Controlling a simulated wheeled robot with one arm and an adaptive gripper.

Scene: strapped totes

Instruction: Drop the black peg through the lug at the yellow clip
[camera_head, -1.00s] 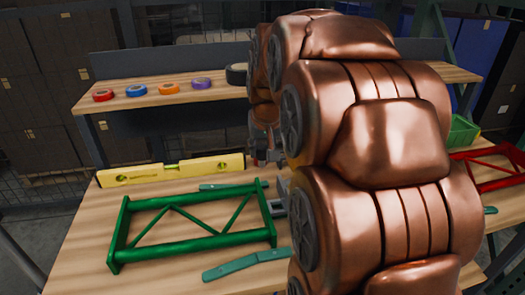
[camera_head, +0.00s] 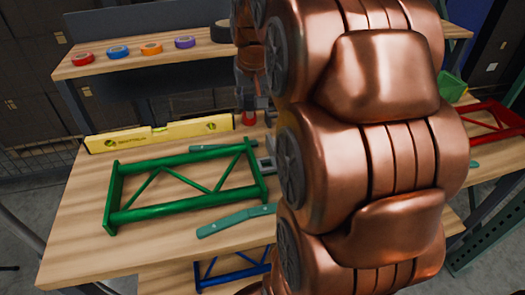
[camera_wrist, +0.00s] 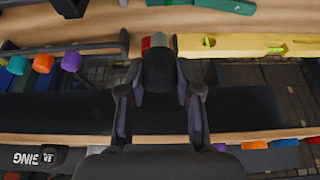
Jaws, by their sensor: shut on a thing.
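In the wrist view, my gripper (camera_wrist: 158,88) is closed around a dark, rounded thing, which looks like the black peg (camera_wrist: 159,68). Beyond its end are small red and grey patches that I cannot identify. In the head view my copper arm hides most of the gripper, and the peg cannot be made out there. A small red thing (camera_head: 249,118) shows below the wrist, near the right end of the yellow level. I cannot make out the lug or a yellow clip in either view.
A yellow level (camera_head: 160,134) lies behind a green frame (camera_head: 125,215) on the wooden bench. Teal straps (camera_head: 236,220) lie beside it. A blue frame (camera_head: 205,281) is lower in front, a red frame (camera_head: 490,117) at right. Tape rolls (camera_head: 151,48) line the back shelf.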

